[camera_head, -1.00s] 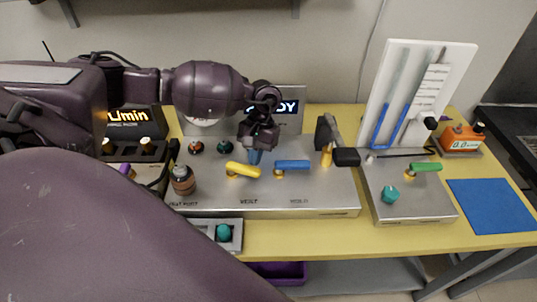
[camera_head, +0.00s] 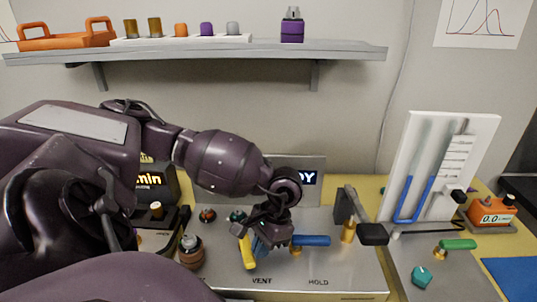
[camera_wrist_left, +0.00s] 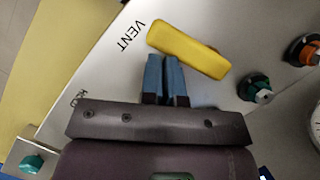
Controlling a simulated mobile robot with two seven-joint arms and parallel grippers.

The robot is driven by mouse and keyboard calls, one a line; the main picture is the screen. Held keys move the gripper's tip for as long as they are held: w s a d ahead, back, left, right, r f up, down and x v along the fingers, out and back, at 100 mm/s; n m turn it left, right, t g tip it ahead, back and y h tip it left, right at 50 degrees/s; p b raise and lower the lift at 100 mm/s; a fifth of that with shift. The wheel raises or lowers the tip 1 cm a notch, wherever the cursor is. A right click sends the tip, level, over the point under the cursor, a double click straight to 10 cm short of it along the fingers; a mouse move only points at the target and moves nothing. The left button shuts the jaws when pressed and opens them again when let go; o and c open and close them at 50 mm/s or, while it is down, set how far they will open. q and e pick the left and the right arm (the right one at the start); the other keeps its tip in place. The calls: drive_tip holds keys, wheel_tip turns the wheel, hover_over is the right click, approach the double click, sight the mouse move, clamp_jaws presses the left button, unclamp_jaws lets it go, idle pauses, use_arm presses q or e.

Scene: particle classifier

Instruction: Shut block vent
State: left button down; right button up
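The vent valve has a yellow lever handle (camera_head: 247,252) above the VENT label on the steel block. In the head view the lever points roughly front to back. It also shows in the left wrist view (camera_wrist_left: 189,52), just beyond the fingertips. My left gripper (camera_head: 261,248) is low over the block, just right of the yellow lever. In the wrist view its blue fingers (camera_wrist_left: 166,78) are almost together, with nothing visible between them, and their tips are at the lever's side. I cannot tell whether they touch it. My right gripper is out of view.
The blue HOLD lever (camera_head: 311,240) lies sideways close to the right of my left gripper. A black-headed brass fitting (camera_head: 348,232) stands further right. A brown-and-black knob (camera_head: 191,252) is to the left. A manometer board (camera_head: 440,165) stands at the right.

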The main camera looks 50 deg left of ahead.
use_arm(q)
drive_tip(key=shift+s+f+b, duration=0.1)
drive_tip(key=shift+s+b, duration=0.2)
drive_tip(key=shift+s, duration=0.55)
drive_tip(key=shift+s+a, duration=0.1)
drive_tip(key=shift+s, duration=0.05)
drive_tip(key=v, duration=1.1)
idle(0.6)
